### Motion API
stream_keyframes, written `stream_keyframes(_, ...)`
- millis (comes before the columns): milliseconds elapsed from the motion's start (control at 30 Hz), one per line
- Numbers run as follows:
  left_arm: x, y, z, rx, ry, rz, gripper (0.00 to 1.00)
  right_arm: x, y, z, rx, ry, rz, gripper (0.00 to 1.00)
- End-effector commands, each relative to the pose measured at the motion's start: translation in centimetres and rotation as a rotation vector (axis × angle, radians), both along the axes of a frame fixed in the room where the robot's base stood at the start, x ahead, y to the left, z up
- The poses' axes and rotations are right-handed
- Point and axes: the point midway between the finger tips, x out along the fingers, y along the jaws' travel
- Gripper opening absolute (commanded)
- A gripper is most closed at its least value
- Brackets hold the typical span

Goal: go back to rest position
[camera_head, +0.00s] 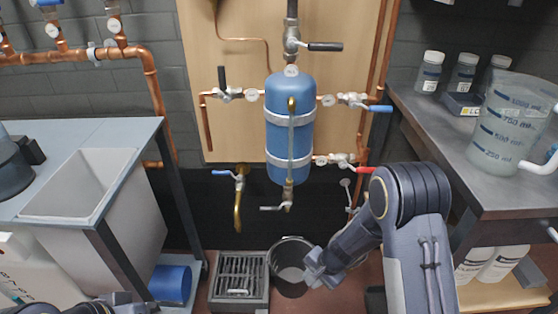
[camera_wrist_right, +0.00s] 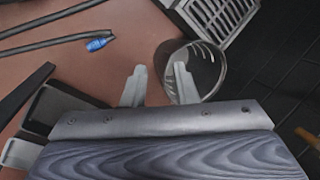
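My right arm comes in from the right in the head view and reaches down to the floor. Its gripper (camera_head: 313,274) is at the right side of a metal bucket (camera_head: 292,246). In the right wrist view the two fingers of the right gripper (camera_wrist_right: 160,85) stand apart with nothing held between them. One finger is outside the bucket (camera_wrist_right: 208,68) and the other overlaps its rim in the picture; I cannot tell if they touch. Only dark links of my left arm show at the bottom left of the head view; the left gripper is out of view.
A blue tank (camera_head: 290,130) with copper pipes and valves hangs on a wooden panel. A floor drain grate (camera_head: 240,276) lies left of the bucket. A sink bench (camera_head: 150,130) stands left; a grey table (camera_head: 430,125) with a measuring jug (camera_head: 505,125) and bottles stands right, close to my right arm.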

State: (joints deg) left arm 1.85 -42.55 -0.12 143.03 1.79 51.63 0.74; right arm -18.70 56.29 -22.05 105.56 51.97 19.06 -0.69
Motion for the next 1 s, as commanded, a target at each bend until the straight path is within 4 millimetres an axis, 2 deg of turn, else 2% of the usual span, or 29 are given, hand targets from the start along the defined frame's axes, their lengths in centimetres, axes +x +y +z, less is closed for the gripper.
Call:
stream_keyframes(33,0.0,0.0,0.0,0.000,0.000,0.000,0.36,0.2,-0.2,2.1,0.030,-0.021,0.004,0.26)
stream_keyframes(167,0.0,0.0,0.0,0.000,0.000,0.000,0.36,-0.4,-1.0,8.2,0.110,-0.077,0.047,0.26)
stream_keyframes(200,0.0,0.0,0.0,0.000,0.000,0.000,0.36,-0.9,-1.3,10.4,0.135,-0.101,0.068,0.26)
stream_keyframes(267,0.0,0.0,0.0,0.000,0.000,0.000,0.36,-1.9,-2.0,13.6,0.165,-0.138,0.102,0.26)
stream_keyframes(300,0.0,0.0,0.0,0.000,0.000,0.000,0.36,-2.7,-2.4,15.6,0.182,-0.164,0.126,0.26)
stream_keyframes(400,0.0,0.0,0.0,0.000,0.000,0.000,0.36,-5.2,-3.7,20.1,0.204,-0.233,0.191,0.26)
stream_keyframes(500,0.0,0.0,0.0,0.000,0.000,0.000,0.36,-8.2,-5.0,23.7,0.199,-0.301,0.256,0.26)
stream_keyframes(600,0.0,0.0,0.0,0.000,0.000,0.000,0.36,-11.4,-6.2,26.2,0.168,-0.363,0.318,0.26)
stream_keyframes(700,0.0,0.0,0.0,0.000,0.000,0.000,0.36,-14.6,-7.4,27.9,0.117,-0.419,0.374,0.26)
stream_keyframes(800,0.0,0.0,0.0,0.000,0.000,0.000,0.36,-17.2,-8.3,28.6,0.060,-0.456,0.415,0.26)
stream_keyframes(1000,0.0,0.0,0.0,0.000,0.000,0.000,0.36,-21.0,-9.6,28.9,-0.053,-0.503,0.464,0.26)
